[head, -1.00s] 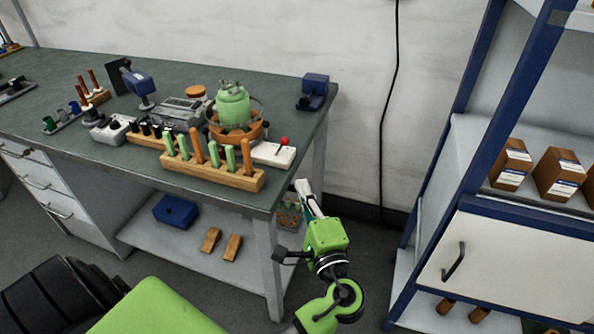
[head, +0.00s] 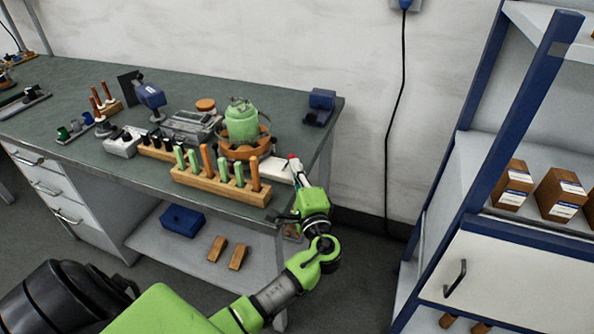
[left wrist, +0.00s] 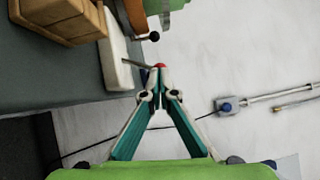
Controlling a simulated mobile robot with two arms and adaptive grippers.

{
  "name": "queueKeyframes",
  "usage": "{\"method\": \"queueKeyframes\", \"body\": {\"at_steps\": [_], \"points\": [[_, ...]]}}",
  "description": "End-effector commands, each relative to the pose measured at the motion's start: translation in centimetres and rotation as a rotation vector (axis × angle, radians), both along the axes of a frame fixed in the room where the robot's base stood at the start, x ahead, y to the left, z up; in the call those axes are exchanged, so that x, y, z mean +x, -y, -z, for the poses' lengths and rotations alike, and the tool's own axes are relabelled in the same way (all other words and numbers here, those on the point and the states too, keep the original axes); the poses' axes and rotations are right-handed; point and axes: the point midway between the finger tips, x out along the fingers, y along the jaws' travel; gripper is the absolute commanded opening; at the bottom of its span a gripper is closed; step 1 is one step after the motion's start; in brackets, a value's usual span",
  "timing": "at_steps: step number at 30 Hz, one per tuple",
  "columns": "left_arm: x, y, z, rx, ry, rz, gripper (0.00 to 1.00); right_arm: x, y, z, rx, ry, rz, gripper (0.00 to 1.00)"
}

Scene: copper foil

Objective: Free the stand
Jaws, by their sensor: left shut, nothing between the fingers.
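An orange-brown stand (head: 233,152) sits near the right end of the bench, with a green rounded vessel (head: 242,122) seated in it and a ring around the vessel. Beside it lies a white block (head: 274,168) with a lever that ends in a red knob (head: 292,157). In the left wrist view the white block (left wrist: 115,62) is at upper left and the red knob (left wrist: 159,65) shows at my fingertips. My left gripper (left wrist: 158,71) is shut and empty, its tips at the knob; whether they touch it I cannot tell. My right gripper is out of view.
A wooden rack (head: 222,188) with green and orange pegs stands at the bench's front edge. A blue device (head: 319,106) is at the back right corner. A grey box (head: 190,127) stands behind the rack. A shelf unit (head: 470,190) is at the right.

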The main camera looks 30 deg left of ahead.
Motion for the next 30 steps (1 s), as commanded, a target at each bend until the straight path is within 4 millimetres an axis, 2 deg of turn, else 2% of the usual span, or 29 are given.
{"method": "queueKeyframes", "body": {"at_steps": [30], "points": [[-0.2,-0.7,-0.8,-0.135,0.033,-0.001,0.0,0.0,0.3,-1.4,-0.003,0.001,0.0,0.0]]}}
